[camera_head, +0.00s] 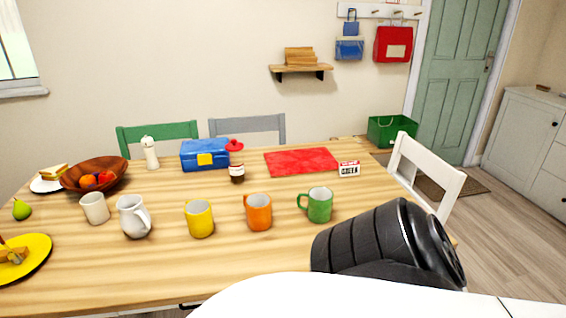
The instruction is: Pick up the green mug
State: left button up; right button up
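The green mug (320,206) stands upright on the wooden table (250,275), at the right end of a row of mugs, with its handle pointing left. An orange mug (259,213) stands to its left, apart from it. A black ribbed part that looks like my own arm is in front and to the right of the green mug, close to it in the picture. Neither gripper shows in the head view, so I cannot see their fingers.
A yellow mug (200,219), white pitcher (134,217) and white cup (94,208) continue the row leftward. Behind are a red mat (301,161), a small sign (349,169), a jar (237,173) and a blue lunchbox (205,155). A white chair (428,170) stands right.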

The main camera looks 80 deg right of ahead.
aim_at(318, 211)
jog(key=u, duration=0.05)
jog(key=i, duration=0.7)
jog(key=z, duration=2.8)
